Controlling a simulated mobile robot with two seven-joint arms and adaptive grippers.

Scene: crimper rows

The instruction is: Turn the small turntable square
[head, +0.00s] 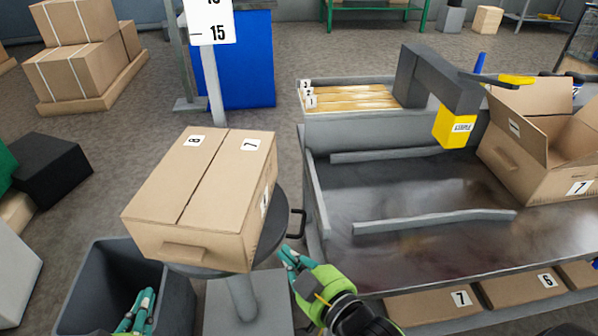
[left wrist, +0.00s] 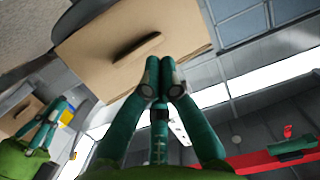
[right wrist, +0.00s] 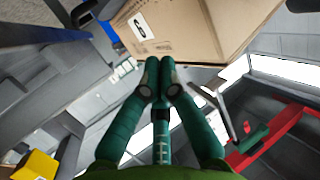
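The small turntable is a dark round disc (head: 268,236) on a grey pedestal (head: 240,298), with a dark handle (head: 299,224) at its right edge. A closed carton (head: 190,215) labelled 8 and 7 sits on it, its sides slanted to the bench edge. My left gripper (head: 146,298) is low at the front left; in the left wrist view its fingertips (left wrist: 165,74) are together, empty, before the carton's hand-slot face (left wrist: 140,45). My right gripper (head: 287,254) is just below the handle, apparently apart from it. In the right wrist view its fingertips (right wrist: 164,74) are together near the carton (right wrist: 200,25).
A metal bench (head: 410,190) with guide rails stands on the right, holding an open carton (head: 545,150) and a grey arm with a yellow block (head: 455,127). A grey bin (head: 85,290) is at the front left. A scale post (head: 212,85) stands behind the turntable.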

